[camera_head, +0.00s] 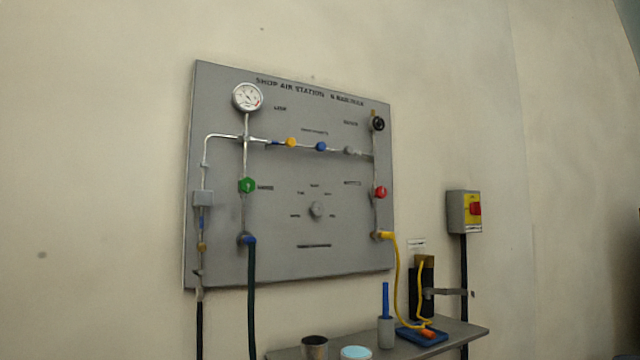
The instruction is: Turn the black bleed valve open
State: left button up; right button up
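The black bleed valve (378,124) is a small round black knob at the upper right of a grey wall panel (290,220). It sits at the top of the right-hand vertical pipe, with a brass-coloured fitting just above it. Its turned position is too small to tell. Neither of my grippers shows in the head view, and nothing touches the valve.
The panel also carries a gauge (247,97), a green knob (247,185), a red knob (381,192) and a small central dial (316,209). A yellow hose (398,270) hangs at right. Below, a shelf (465,333) holds cups and a blue tray. A switch box (463,212) is right.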

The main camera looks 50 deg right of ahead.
aim_at(377, 125)
jog(key=l+z, duration=0.1)
jog(key=z, duration=1.25)
